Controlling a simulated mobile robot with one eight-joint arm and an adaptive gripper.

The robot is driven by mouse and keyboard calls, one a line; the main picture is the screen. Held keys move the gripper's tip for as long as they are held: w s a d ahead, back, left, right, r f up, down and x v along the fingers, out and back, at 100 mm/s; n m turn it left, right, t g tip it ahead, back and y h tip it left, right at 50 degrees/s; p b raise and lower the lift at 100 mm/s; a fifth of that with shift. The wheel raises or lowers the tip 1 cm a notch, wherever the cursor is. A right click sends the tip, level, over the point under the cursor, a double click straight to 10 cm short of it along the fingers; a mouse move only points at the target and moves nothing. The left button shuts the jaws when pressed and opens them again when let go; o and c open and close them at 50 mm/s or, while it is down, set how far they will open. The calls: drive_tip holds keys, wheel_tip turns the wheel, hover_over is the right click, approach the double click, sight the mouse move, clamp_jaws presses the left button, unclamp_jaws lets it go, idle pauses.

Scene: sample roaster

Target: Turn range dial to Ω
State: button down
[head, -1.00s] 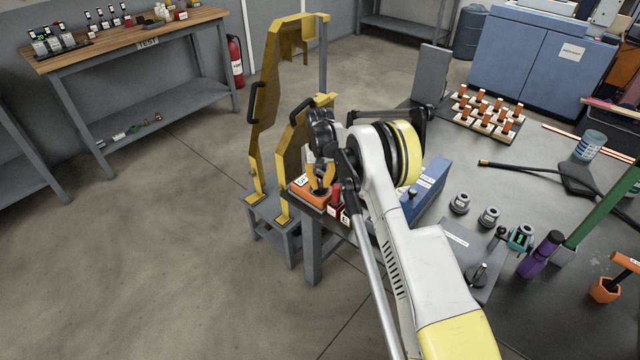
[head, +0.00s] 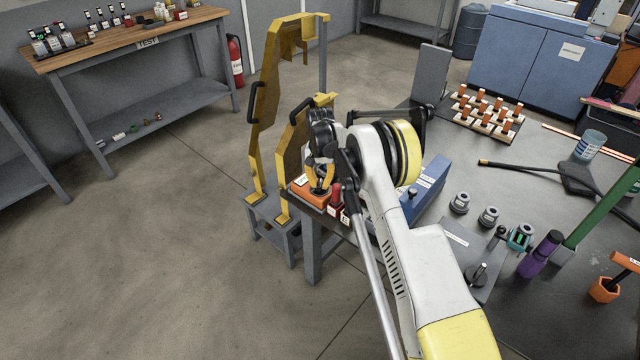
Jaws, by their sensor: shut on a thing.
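The meter that seems to carry the range dial is an orange box (head: 299,192) at the near left corner of the grey table, with a small white label on its top. My gripper (head: 320,189) points down over this box, its yellow-orange fingers reaching its top face. The fingers are shut on what appears to be the range dial, which they and the wrist hide. The dial's pointer and its markings, including Ω, cannot be read from here.
Small red items with white labels (head: 334,209) stand right beside the orange box. A blue box (head: 430,187) lies right of my arm. A yellow frame (head: 262,120) rises behind and left.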

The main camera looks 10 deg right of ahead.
sight(320, 182)
drive_tip(key=c, duration=1.4)
unclamp_jaws()
wheel_tip(320, 182, up, 12)
